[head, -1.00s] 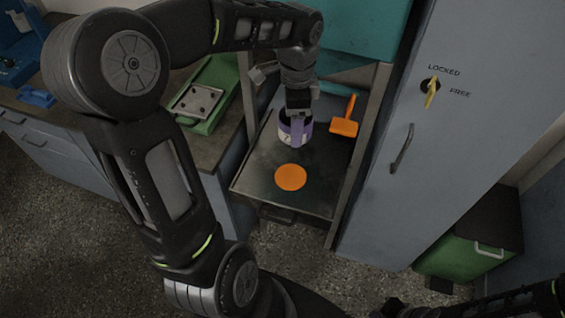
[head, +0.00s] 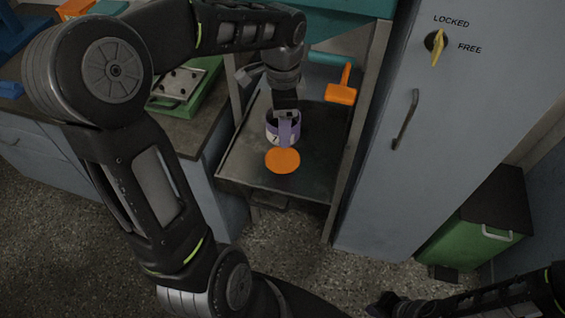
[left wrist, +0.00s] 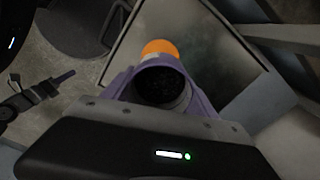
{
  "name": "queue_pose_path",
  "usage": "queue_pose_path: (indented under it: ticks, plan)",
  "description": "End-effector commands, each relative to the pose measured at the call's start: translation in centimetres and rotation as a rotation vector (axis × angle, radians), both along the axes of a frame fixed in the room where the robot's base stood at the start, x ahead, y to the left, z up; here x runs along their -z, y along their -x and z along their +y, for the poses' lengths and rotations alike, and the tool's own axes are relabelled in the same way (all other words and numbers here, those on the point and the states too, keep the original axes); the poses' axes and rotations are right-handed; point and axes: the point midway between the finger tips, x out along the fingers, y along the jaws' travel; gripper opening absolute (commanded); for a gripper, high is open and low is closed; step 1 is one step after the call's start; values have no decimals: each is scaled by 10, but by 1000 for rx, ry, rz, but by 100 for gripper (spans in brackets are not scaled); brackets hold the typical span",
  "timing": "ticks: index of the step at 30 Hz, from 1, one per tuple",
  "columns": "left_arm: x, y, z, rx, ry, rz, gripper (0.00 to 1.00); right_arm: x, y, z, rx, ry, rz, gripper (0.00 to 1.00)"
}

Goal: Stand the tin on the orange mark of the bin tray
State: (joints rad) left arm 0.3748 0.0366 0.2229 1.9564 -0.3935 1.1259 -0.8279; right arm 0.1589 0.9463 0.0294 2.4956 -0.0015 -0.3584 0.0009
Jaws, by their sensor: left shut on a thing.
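The tin (head: 272,131), with a pale label and dark contents (left wrist: 160,86), is upright in my left gripper (head: 287,128). The gripper's purple fingers are shut on it, and they also show in the left wrist view (left wrist: 162,88). The bin tray (head: 232,171) is a dark metal sheet. Its round orange mark (head: 282,161) shows just in front of the tin, and the tin's lower edge meets the mark's far edge in the head view. I cannot tell whether the tin touches the tray. My right gripper (head: 384,305) is at the bottom right, small and dark.
An orange scoop (head: 342,92) lies at the tray's back right. A grey cabinet (head: 385,190) with a yellow knob (head: 437,47) stands to the right. A green tray (head: 196,100) sits on the bench at left. The tray's front part is clear.

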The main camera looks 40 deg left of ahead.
Motion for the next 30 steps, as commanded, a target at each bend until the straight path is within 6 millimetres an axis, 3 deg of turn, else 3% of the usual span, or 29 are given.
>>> queue_pose_path:
  ticks: [8, 19, 30]
  plan:
    - [4, 0, 0, 0, 0, 1, 23, -1, 0, 0, 0, 0, 0, 0]
    - [59, 0, 0, 0, 1, 2, 23, 1, 0, 0, 0, 0, 0, 0]
    - [65, 0, 0, 0, 0, 1, 23, 1, 0, 0, 0, 0, 0, 0]
